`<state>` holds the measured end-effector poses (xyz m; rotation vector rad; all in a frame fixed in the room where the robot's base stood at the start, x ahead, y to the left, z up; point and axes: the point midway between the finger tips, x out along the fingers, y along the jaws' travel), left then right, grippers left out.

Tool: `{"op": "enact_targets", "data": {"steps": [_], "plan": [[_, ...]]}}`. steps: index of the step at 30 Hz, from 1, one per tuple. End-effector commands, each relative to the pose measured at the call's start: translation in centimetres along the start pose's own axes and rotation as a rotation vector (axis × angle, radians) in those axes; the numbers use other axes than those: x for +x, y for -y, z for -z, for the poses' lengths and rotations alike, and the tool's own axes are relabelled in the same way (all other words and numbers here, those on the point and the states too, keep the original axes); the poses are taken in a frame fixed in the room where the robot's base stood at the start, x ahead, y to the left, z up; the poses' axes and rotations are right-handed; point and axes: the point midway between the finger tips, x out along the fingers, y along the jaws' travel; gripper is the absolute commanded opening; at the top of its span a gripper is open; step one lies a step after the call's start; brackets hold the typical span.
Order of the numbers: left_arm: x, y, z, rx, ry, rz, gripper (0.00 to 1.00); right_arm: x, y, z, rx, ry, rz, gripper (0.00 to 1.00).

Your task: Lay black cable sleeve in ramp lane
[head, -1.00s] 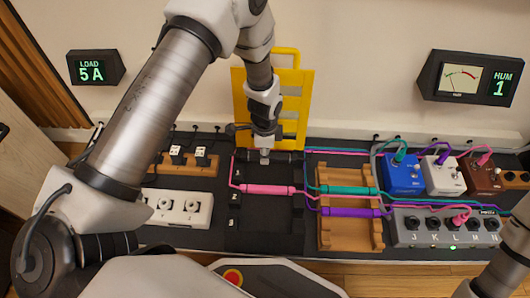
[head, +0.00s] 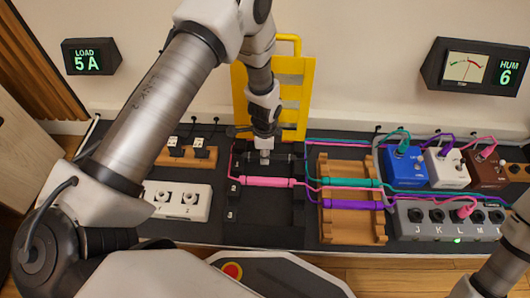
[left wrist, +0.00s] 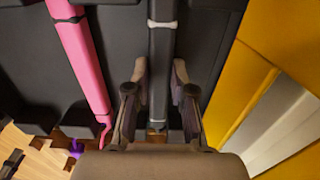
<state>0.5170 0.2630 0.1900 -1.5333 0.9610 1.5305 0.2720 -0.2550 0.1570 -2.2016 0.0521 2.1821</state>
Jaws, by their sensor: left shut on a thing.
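The black cable sleeve (left wrist: 162,70) runs between the two fingers of my left gripper (left wrist: 158,112) in the left wrist view, parallel to the pink sleeve (left wrist: 80,55). In the head view my left gripper (head: 264,160) points down over the back lane of the black ramp (head: 268,215) and is shut on the black sleeve. The sleeve blends into the dark ramp there, and I cannot tell whether it rests on the lane floor. The pink sleeve lies across the ramp's middle lane (head: 267,182). My right gripper is not in view.
A wooden rack (head: 350,232) holds a teal sleeve (head: 350,189) and a purple sleeve (head: 350,203). A white socket strip (head: 178,198) is left. A yellow panel (head: 293,105) stands behind the ramp. The ramp's front is clear.

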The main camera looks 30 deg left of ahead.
Motion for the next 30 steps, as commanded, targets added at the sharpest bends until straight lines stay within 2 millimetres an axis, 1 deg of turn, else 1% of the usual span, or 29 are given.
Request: {"op": "enact_targets", "data": {"steps": [1, 2, 3, 4, 12, 14, 16, 20, 24, 27, 30], "plan": [[0.0, 0.0, 0.0, 0.000, 0.000, 0.000, 0.00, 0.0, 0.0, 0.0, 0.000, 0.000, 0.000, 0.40], [0.0, 0.0, 0.0, 0.000, 0.000, 0.000, 0.30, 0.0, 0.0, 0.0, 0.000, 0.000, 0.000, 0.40], [0.0, 0.0, 0.0, 0.000, 0.000, 0.000, 0.44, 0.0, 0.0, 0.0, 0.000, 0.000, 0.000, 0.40], [0.0, 0.0, 0.0, 0.000, 0.000, 0.000, 0.52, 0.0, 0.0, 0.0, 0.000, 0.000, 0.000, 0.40], [0.0, 0.0, 0.0, 0.000, 0.000, 0.000, 0.52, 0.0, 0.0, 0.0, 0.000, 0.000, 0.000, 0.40], [-0.2, 0.0, 0.0, 0.000, 0.000, 0.000, 0.52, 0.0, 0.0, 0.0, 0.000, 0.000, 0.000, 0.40], [-0.9, 0.0, 0.0, 0.000, 0.000, 0.000, 0.52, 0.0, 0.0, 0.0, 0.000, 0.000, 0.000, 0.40], [-3.5, 0.1, 0.0, 0.000, -0.001, 0.003, 0.52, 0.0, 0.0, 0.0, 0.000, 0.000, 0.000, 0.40], [-7.3, 0.1, 0.1, 0.000, -0.002, 0.004, 0.52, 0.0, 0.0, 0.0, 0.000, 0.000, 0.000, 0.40], [-9.6, 0.1, 0.0, 0.000, -0.002, 0.003, 0.52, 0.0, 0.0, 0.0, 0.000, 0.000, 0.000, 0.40], [-11.2, 0.1, 0.0, 0.000, -0.001, 0.002, 0.52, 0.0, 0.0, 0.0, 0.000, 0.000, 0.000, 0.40]]}}
